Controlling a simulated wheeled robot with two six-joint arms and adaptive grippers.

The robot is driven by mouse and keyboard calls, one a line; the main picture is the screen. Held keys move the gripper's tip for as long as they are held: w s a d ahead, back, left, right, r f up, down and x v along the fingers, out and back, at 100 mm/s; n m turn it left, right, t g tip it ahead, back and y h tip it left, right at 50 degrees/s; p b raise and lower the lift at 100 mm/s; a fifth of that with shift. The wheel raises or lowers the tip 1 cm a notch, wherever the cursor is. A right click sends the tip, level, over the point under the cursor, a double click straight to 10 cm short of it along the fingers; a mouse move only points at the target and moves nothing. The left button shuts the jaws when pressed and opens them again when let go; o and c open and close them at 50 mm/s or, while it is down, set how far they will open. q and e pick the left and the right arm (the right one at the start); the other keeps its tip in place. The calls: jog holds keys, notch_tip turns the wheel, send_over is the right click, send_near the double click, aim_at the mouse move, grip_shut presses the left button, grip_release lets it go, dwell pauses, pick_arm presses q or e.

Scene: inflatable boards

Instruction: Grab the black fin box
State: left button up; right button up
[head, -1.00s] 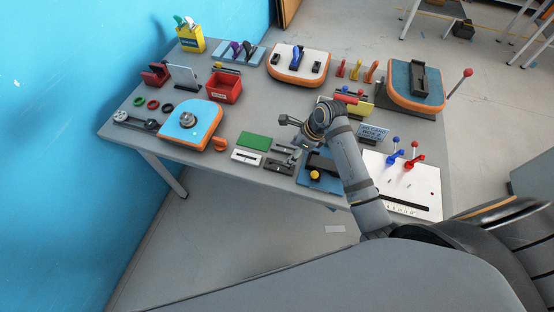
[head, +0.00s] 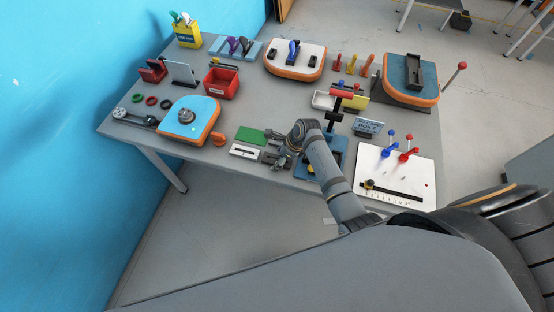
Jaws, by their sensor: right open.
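A dark, flat, slotted piece that looks like the black fin box (head: 270,158) lies near the front edge of the table, right of a white slotted piece (head: 244,151). My right gripper (head: 278,149) is open, low over the dark piece and partly covering it. I cannot tell whether the fingers touch it. My left gripper is out of view.
A green pad (head: 251,135) lies just behind these pieces. A blue stand (head: 308,166) is close on the right, partly behind my arm. A red-handled black pump (head: 336,112) stands behind it. A white board (head: 410,175) is further right.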

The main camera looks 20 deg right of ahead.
jog(key=c, duration=1.3)
notch_tip(320, 180, up, 10)
jog(key=shift+r+b, duration=0.1)
jog(key=shift+b, duration=0.5)
